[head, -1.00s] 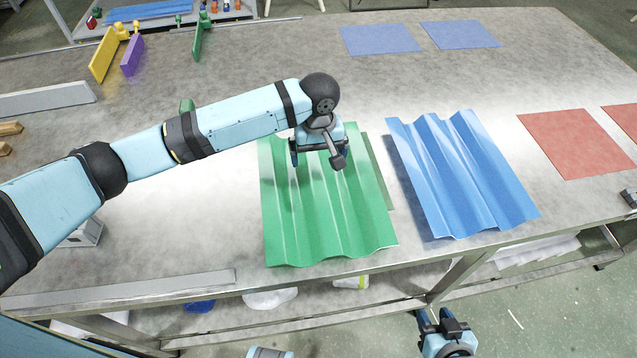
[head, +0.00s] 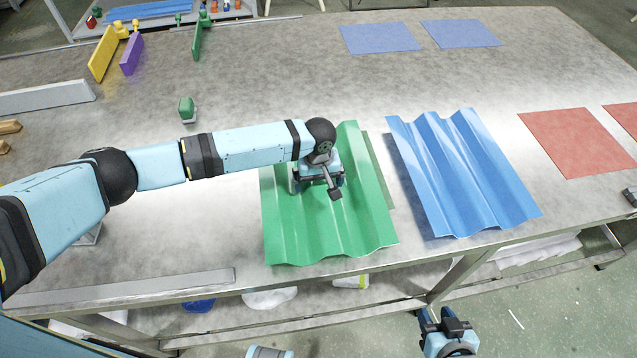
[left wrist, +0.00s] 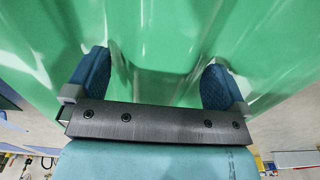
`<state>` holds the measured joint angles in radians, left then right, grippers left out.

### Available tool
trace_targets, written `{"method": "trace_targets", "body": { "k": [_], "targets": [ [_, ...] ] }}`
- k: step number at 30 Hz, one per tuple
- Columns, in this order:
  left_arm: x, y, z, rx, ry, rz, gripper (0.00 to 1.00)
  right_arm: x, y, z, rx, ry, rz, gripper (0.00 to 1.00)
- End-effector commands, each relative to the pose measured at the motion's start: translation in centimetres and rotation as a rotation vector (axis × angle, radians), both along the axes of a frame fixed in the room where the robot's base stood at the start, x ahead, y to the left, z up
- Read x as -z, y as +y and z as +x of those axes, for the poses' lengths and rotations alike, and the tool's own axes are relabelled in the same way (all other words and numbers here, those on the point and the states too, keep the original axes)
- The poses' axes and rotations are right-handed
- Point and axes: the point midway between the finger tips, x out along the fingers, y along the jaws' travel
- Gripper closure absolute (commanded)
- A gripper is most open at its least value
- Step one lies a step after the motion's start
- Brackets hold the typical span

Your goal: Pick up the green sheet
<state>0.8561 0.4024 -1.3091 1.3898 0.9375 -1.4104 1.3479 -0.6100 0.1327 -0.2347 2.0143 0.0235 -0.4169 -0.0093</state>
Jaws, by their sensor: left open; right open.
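The green corrugated sheet (head: 345,220) lies on the grey metal table (head: 255,85), left of a blue corrugated sheet. My left gripper (head: 318,183) is over the middle of the green sheet, pointing down. In the left wrist view its two blue fingers (left wrist: 155,82) are spread apart, with a ridge of the green sheet (left wrist: 160,30) between and beyond them. I cannot tell whether the fingers touch the sheet. My right gripper (head: 440,318) is low at the bottom of the head view, in front of the table edge, open and empty.
A blue corrugated sheet (head: 462,175) lies just right of the green one. Flat red (head: 575,142) and blue (head: 380,40) squares lie farther right and back. A small green-topped object (head: 187,108) stands at left. A grey bar (head: 130,290) lies along the front edge.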

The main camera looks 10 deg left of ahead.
Motion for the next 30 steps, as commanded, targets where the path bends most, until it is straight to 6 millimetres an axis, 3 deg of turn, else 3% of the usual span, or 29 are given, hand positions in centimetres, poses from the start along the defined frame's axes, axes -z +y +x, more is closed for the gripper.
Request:
{"method": "trace_targets", "body": {
  "k": [5,13,23,30],
  "targets": [
    [0.0,0.0,0.0,0.000,0.000,-0.001,0.00,0.0,0.0,0.0,-0.001,-0.001,0.001,0.57],
    [0.0,0.0,0.0,0.000,0.000,-0.001,0.62,-0.1,0.0,0.0,-0.001,-0.001,0.001,0.57],
    [-0.4,0.0,0.0,0.000,0.000,-0.001,0.64,-0.1,0.0,0.0,0.000,-0.001,0.000,0.57],
    [-3.3,0.0,0.0,0.000,-0.002,-0.003,0.65,-0.4,0.0,0.0,0.000,-0.002,-0.001,0.57]
  ]
}}
